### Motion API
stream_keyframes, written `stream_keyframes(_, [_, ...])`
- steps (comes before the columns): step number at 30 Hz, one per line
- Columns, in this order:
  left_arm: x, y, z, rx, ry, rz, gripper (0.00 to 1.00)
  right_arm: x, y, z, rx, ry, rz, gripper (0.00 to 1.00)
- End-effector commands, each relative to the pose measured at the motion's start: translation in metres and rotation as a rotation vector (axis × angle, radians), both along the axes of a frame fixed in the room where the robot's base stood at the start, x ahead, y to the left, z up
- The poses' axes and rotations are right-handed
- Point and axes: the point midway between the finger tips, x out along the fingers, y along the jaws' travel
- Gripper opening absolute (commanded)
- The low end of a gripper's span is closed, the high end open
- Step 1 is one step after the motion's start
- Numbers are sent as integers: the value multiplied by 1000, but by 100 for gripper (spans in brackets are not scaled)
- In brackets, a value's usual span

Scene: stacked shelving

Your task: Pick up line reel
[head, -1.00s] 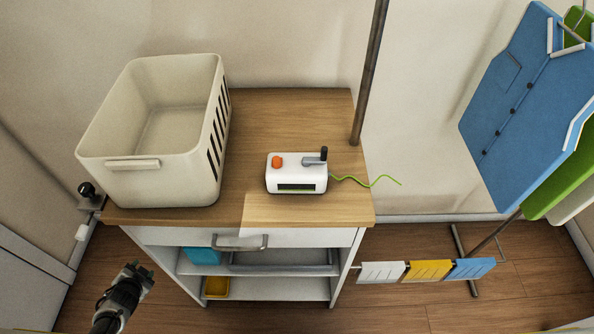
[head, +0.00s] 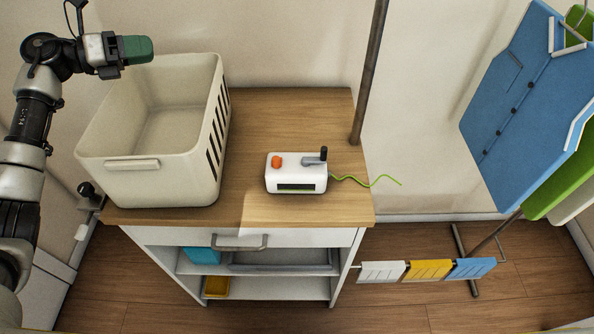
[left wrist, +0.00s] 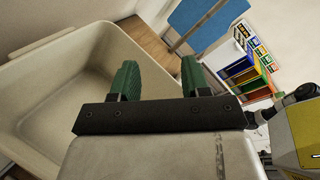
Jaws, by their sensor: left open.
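The line reel (head: 297,173) is a white box with an orange knob, a dark crank handle and a green line trailing off to the right. It sits on the wooden top of the cabinet (head: 290,120), right of the basket. My left gripper (head: 136,49) is raised at the upper left in the head view, near the basket's far left rim and well apart from the reel. In the left wrist view its green fingers (left wrist: 160,80) are apart with nothing between them. The reel cannot be made out in that view. My right gripper is not in view.
An empty beige basket (head: 133,165) stands on the cabinet's left side; it also shows in the left wrist view (left wrist: 40,110). A dark pole (head: 371,70) rises behind the reel. A blue shirt (head: 520,100) hangs at right. The cabinet top around the reel is clear.

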Motion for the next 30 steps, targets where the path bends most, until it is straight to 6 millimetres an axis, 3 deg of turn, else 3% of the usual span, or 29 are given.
stream_keyframes(1, [-3,-34,4,103,-100,-102,46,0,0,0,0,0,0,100])
stream_keyframes(6, [-24,-128,1,440,-474,-478,46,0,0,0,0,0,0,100])
stream_keyframes(9, [-43,-173,-4,610,-702,-724,46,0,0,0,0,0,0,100])
stream_keyframes(15, [-84,-237,-20,874,-1143,-1277,46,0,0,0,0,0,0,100])
stream_keyframes(19, [-106,-258,-33,970,-1373,-1651,46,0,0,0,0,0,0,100])
stream_keyframes(24, [-124,-266,-44,1002,-1549,-2044,46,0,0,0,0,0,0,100])
stream_keyframes(30, [-131,-267,-54,985,-1614,-2254,46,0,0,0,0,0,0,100])
